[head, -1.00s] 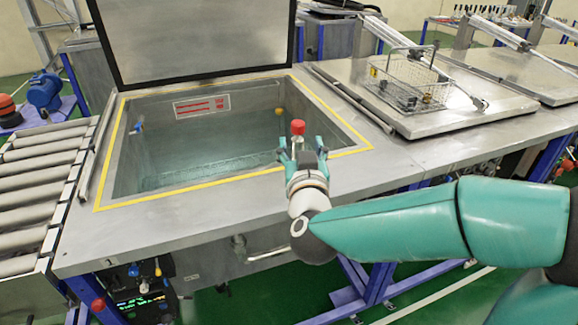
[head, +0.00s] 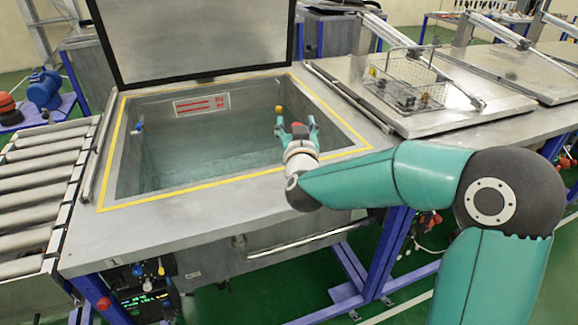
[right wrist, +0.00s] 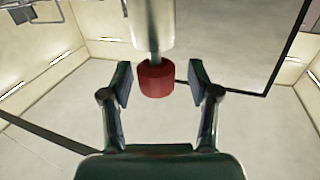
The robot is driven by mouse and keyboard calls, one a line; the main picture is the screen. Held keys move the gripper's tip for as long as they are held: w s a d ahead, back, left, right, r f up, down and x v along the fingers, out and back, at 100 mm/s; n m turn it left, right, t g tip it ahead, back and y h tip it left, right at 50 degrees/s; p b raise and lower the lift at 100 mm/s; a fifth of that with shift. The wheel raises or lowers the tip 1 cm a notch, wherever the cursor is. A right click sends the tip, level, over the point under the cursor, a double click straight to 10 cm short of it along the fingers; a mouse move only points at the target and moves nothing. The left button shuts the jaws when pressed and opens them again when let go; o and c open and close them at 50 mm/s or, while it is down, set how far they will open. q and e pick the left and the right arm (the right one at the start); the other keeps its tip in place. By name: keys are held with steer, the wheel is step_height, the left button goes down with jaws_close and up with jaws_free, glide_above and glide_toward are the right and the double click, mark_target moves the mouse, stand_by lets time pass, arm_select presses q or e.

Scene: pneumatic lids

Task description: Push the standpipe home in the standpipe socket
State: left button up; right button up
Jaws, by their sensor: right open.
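The standpipe's red end (right wrist: 157,80) shows between my right gripper's spread fingers in the right wrist view, with clear gaps on both sides. A thin grey stem joins it to a thicker whitish tube (right wrist: 153,22), which runs out of the picture. In the head view a small part of the red end (head: 299,130) shows between the fingers. My right gripper (head: 296,123) is open over the right part of the open tank (head: 200,196). The standpipe socket cannot be seen. My left gripper is not in view.
The tank's raised lid (head: 195,40) stands behind the opening. A wire basket (head: 410,78) rests on a closed lid (head: 450,100) to the right. A roller conveyor (head: 35,190) is at the left. A small orange ball (head: 278,109) shows at the tank's right side.

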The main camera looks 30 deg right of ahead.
jaws_close()
steer(key=shift+r, duration=0.15)
stand_by(0.4)
